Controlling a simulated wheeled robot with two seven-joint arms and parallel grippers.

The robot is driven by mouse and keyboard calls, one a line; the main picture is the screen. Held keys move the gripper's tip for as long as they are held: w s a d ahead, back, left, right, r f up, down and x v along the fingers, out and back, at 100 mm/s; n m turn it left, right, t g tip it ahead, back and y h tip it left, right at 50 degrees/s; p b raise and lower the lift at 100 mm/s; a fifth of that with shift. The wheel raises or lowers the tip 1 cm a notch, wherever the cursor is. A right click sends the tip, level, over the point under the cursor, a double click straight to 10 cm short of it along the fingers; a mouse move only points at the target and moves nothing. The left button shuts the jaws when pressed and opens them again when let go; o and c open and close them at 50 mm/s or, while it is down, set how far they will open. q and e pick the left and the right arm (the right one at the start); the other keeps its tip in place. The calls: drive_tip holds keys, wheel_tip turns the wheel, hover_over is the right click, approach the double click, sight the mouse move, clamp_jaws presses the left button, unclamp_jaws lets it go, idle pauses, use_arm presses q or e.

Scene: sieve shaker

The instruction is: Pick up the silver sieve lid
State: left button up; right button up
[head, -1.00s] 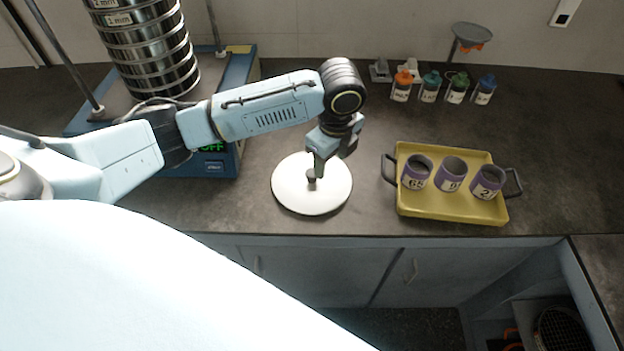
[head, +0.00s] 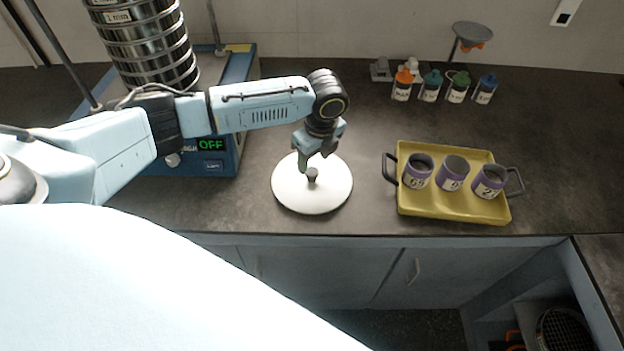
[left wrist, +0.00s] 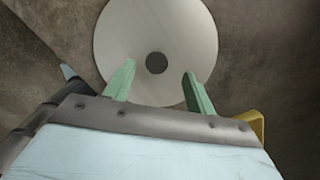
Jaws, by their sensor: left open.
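The silver sieve lid (head: 325,198) is a pale round disc lying flat on the dark counter, with a small dark knob (head: 312,174) at its centre. In the left wrist view the lid (left wrist: 185,35) fills the upper middle, and its knob (left wrist: 156,63) shows just beyond and between the fingertips. My left gripper (head: 316,166) is above the lid close to the knob, its fingers pointing down. In the left wrist view the green fingers of the left gripper (left wrist: 158,76) are spread apart with nothing between them. My right gripper is not in view.
A blue sieve shaker (head: 228,160) with a stack of metal sieves (head: 150,45) stands at left, its display reading OFF. A yellow tray (head: 450,208) with three purple-banded cups is right of the lid. Several small bottles (head: 430,90) stand behind. Counter between lid and bottles is clear.

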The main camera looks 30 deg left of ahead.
sight(312, 171)
use_arm(q)
drive_tip(key=f, duration=0.4)
drive_tip(key=shift+s+a, duration=0.15)
drive_tip(key=shift+s, duration=0.05)
drive_tip(key=c, duration=1.1)
